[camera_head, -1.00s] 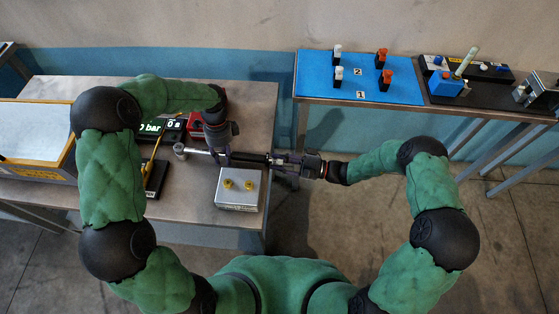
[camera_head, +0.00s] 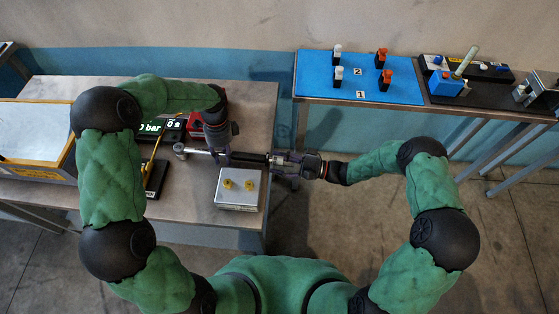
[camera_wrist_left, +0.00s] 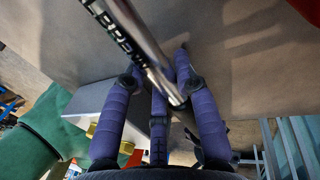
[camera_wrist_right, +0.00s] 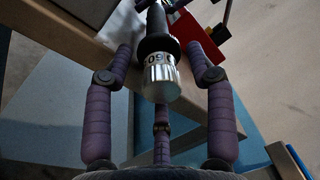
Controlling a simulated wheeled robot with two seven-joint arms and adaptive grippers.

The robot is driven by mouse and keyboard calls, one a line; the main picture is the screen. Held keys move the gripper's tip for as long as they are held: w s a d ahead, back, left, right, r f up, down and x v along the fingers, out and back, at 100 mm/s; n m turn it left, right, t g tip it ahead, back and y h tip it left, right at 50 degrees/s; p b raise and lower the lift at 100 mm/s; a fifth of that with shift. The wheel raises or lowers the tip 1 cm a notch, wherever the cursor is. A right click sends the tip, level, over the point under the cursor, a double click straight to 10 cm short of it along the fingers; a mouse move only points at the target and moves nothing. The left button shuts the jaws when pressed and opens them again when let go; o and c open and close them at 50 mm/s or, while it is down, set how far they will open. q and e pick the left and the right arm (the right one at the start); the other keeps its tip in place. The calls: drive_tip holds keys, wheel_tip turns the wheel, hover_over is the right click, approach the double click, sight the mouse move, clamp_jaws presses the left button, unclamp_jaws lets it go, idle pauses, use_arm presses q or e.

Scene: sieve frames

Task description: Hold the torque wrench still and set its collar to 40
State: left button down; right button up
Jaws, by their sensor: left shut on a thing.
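The torque wrench (camera_head: 252,158) lies level across the table's right part, its silver shaft to the left and its collar end past the table edge. My left gripper (camera_head: 222,156) is shut on it near the shaft; the left wrist view shows the steel shaft (camera_wrist_left: 140,45) crossing between the fingers. The silver collar (camera_wrist_right: 160,75) carries upside-down digits that look like 60; the full setting is hard to read. My right gripper (camera_wrist_right: 160,55) is open, its fingers on both sides of the collar with gaps visible. In the head view my right gripper (camera_head: 288,166) is at the wrench's right end.
A grey box with two yellow knobs (camera_head: 238,190) sits just in front of the wrench. A display (camera_head: 160,129) and a red block (camera_head: 197,124) stand behind. A yellow-edged case (camera_head: 35,172) is at left. A second table with a blue mat (camera_head: 345,85) is at back right.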

use_arm(q)
drive_tip(key=shift+f, duration=0.1)
use_arm(e)
drive_tip(key=s+d, duration=0.1)
drive_tip(key=d, duration=1.1)
drive_tip(key=shift+s+f, duration=0.2)
drive_tip(key=shift+f, duration=0.25)
use_arm(q)
drive_tip(key=c, duration=0.9)
unclamp_jaws()
use_arm(e)
drive_tip(key=shift+a, duration=0.1)
